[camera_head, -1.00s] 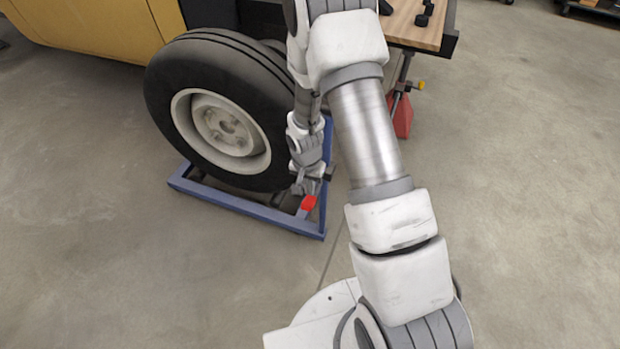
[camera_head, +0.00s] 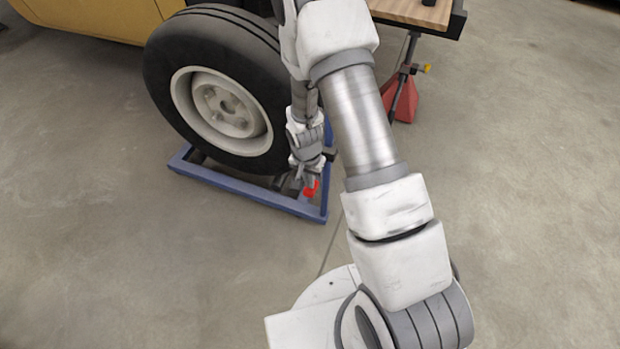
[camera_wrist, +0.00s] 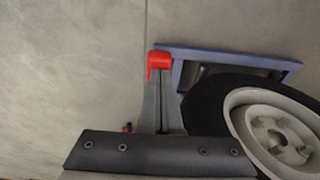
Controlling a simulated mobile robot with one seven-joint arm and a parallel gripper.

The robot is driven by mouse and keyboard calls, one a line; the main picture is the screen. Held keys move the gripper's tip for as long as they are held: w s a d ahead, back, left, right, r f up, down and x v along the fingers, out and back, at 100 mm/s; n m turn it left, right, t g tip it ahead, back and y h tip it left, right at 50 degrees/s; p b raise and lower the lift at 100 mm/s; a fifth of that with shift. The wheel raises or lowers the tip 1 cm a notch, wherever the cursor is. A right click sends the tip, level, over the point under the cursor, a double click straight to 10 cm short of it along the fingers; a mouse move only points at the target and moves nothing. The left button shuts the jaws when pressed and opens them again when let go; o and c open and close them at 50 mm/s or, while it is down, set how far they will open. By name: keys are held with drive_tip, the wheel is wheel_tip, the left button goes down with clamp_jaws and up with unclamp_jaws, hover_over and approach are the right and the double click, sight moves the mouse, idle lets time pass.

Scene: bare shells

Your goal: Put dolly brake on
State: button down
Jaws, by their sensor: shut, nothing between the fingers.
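The blue dolly (camera_head: 240,187) lies on the floor under a black wheel with a pale rim (camera_head: 222,108). A small red brake pedal (camera_head: 311,188) sits near the dolly's front right corner. My gripper (camera_head: 309,183) points down at the red pedal, shut and empty. In the wrist view the fingertips of my gripper (camera_wrist: 160,84) are together right at the red pedal (camera_wrist: 159,62). I cannot tell for sure whether they touch it. The dolly's blue frame (camera_wrist: 230,56) runs right from the pedal, beside the wheel (camera_wrist: 205,100).
A yellow vehicle body (camera_head: 95,20) stands at the back left. A wooden-topped bench (camera_head: 415,12) and a red jack stand (camera_head: 402,100) are at the back right. The concrete floor in front and to the right is clear.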

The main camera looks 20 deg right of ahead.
drive_tip(key=shift+s, duration=0.1)
idle(0.3)
drive_tip(key=shift+r+p, duration=0.8)
drive_tip(key=shift+r, duration=0.2)
drive_tip(key=r+p, duration=0.2)
drive_tip(key=r, duration=0.2)
drive_tip(key=shift+w+d+p, duration=0.2)
drive_tip(key=shift+w+p, duration=0.15)
drive_tip(key=shift+p, duration=0.05)
wheel_tip(320, 180, up, 9)
drive_tip(key=s+a+p, duration=0.2)
drive_tip(key=s, duration=0.1)
drive_tip(key=shift+f, duration=0.2)
